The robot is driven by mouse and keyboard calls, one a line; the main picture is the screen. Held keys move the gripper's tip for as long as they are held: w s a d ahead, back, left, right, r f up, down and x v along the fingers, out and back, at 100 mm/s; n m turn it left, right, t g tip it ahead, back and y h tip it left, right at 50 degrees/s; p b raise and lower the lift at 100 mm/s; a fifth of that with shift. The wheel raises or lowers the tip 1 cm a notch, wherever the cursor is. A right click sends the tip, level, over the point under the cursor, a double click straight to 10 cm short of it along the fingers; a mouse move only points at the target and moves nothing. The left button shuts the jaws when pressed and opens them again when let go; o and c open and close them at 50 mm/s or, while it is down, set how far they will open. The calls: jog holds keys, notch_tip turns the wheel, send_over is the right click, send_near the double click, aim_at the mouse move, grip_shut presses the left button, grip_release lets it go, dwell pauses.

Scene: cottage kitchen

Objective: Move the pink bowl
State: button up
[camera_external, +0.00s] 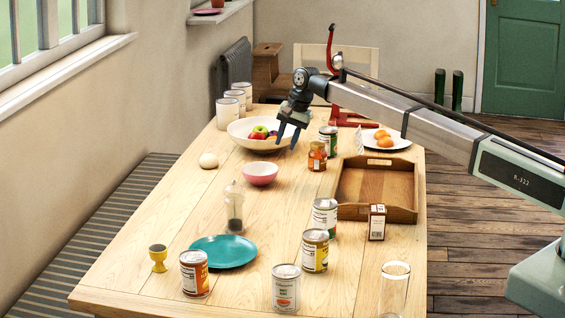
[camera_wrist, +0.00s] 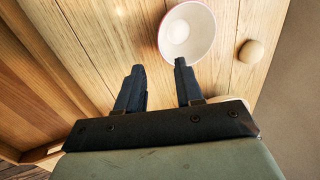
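The pink bowl (camera_external: 260,173) is small, pink outside and white inside, and stands upright on the wooden table near its left side. In the wrist view the bowl (camera_wrist: 187,32) lies just beyond the right fingertip, and it looks empty. My gripper (camera_external: 288,140) is open, with its fingers pointing down, above the table behind and to the right of the bowl. In the wrist view my gripper (camera_wrist: 158,72) shows two dark fingers apart with nothing between them.
A white fruit bowl (camera_external: 243,131) stands close behind the pink bowl. A pale round object (camera_external: 209,160) lies to its left. A glass shaker (camera_external: 234,208) stands in front of it. An amber jar (camera_external: 317,157) and a wooden tray (camera_external: 345,212) are to the right. Bare table (camera_external: 285,205) lies front right.

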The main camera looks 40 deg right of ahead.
aim_at(276, 173)
jog(key=x, duration=1)
jog(key=shift+c, duration=0.3)
grip_shut()
jog(key=shift+s, duration=0.1)
